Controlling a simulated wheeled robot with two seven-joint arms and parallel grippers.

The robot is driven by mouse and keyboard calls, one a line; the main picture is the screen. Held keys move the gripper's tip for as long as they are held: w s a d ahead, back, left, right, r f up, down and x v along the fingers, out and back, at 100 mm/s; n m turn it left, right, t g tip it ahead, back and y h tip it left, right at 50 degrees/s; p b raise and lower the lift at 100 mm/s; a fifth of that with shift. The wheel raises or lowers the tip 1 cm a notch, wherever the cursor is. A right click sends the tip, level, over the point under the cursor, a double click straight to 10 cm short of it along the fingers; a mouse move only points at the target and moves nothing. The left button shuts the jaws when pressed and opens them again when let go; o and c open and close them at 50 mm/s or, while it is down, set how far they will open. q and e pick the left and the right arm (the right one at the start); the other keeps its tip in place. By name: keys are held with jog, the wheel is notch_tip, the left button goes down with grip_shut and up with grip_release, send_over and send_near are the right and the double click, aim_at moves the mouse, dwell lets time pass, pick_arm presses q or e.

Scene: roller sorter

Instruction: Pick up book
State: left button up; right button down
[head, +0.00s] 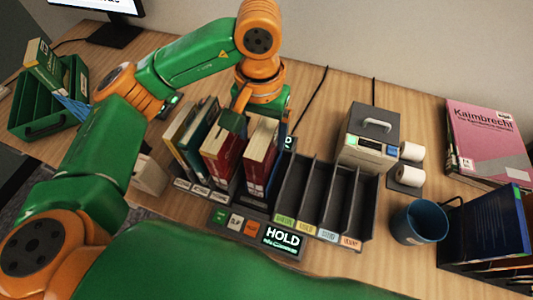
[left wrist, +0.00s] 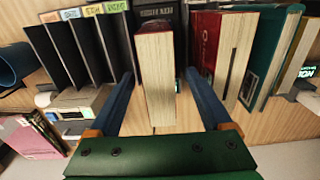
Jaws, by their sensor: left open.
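A thick red book with cream page edges (head: 262,142) stands upright at the right end of the row in the dark sorter. My left gripper (left wrist: 160,76) comes from above and behind the row. In the left wrist view its two blue fingers are open, one on each side of the red book (left wrist: 154,72), with gaps visible. In the head view the fingers are mostly hidden behind the books. A second red book (head: 222,150) stands to the left, and it also shows in the left wrist view (left wrist: 233,50). My right gripper is not in view.
Empty sorter slots (head: 325,192) with coloured labels lie right of the books. A HOLD display (head: 283,241) is in front. A green crate (head: 45,125) is left.

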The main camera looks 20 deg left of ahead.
pick_arm(q)
jog(key=f, duration=0.2)
jog(key=f+p, duration=0.1)
jog(key=f, duration=0.1)
jog(key=w+f+p, duration=0.1)
jog(key=f, duration=0.1)
jog(key=shift+d, duration=0.1)
grip_shut()
